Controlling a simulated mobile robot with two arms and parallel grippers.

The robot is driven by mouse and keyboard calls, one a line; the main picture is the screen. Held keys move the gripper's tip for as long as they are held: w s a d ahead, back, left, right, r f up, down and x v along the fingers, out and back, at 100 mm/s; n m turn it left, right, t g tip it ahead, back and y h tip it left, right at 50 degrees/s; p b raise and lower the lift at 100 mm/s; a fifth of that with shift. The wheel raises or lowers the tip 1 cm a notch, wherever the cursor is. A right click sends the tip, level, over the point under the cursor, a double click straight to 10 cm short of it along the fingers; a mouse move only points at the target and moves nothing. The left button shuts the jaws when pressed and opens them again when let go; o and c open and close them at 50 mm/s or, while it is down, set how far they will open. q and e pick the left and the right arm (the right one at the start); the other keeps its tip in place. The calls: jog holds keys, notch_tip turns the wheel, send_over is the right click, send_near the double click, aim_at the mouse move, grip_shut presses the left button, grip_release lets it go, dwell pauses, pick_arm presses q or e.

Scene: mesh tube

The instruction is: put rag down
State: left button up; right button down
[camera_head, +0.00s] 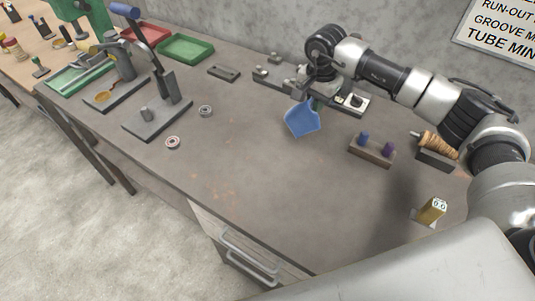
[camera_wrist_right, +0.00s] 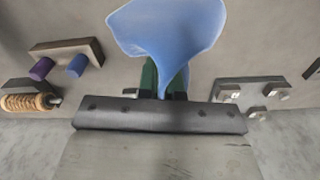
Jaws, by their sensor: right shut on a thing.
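The blue rag (camera_head: 301,119) hangs from my right gripper (camera_head: 317,100) over the back middle of the workbench (camera_head: 260,160). In the right wrist view the rag (camera_wrist_right: 168,28) spreads out beyond the fingertips, and the gripper (camera_wrist_right: 163,82) is shut on its near end. I cannot tell whether the rag's lower edge touches the bench top. My left gripper is out of view.
A wooden block with blue and purple pegs (camera_head: 371,151) stands to the right, near a ribbed tan roll (camera_head: 438,145) and a yellow gauge (camera_head: 432,210). Grey fixtures (camera_head: 272,78) sit behind the rag. A lever press (camera_head: 158,105) stands left. The bench middle is clear.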

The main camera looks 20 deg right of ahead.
notch_tip(320, 180, down, 4)
jog(key=shift+w+r+p, duration=0.1)
jog(key=shift+p, duration=0.5)
jog(key=shift+f, duration=0.25)
jog(key=c, duration=0.6)
grip_release()
jog(key=shift+o, duration=0.2)
jog(key=shift+r, duration=0.15)
notch_tip(320, 180, up, 11)
jog(key=b, duration=0.2)
jog(key=shift+f, duration=0.2)
